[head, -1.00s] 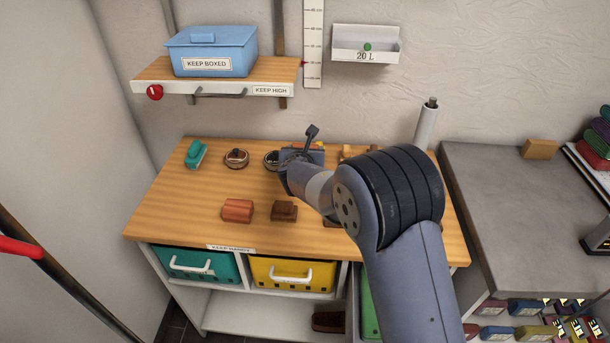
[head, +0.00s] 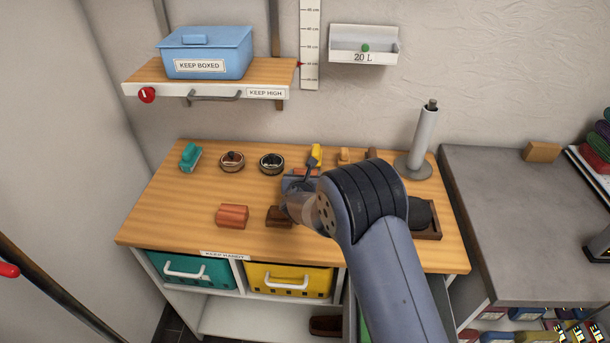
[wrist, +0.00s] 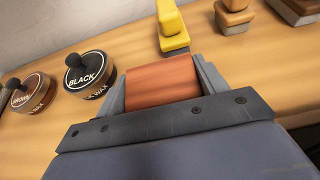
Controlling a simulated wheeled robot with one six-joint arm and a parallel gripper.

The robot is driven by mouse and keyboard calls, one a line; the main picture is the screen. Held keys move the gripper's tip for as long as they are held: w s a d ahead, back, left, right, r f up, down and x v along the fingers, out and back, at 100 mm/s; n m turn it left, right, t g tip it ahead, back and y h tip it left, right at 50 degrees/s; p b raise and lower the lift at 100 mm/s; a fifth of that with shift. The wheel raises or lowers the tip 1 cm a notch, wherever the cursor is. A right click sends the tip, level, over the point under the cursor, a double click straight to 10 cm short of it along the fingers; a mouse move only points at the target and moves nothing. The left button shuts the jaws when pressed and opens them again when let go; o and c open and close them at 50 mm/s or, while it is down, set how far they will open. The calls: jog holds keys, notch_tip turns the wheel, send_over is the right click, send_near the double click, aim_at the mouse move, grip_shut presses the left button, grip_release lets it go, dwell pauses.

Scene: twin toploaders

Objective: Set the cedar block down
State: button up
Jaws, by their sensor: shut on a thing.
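The cedar block appears to be the reddish-brown block (wrist: 161,79) between the two fingers of my gripper (wrist: 160,86) in the wrist view. My gripper is shut on its sides. In the head view my gripper (head: 301,178) is low over the middle of the wooden worktop (head: 185,205), and a reddish sliver of the held block shows at its far side. My arm hides much of the block there. I cannot tell whether its underside touches the worktop.
A yellow item (wrist: 173,30) stands just beyond the block. The black wax tin (wrist: 89,75) and a brown wax tin (wrist: 31,92) are to its left. A similar reddish block (head: 232,216) and a dark brown block (head: 279,216) lie nearer the front. A paper-roll stand (head: 421,140) rises at right.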

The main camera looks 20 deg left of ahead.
jog(key=shift+f+b, duration=0.2)
jog(key=shift+b, duration=0.1)
jog(key=o, duration=1)
jog(key=shift+r, duration=0.1)
jog(key=shift+r, duration=0.1)
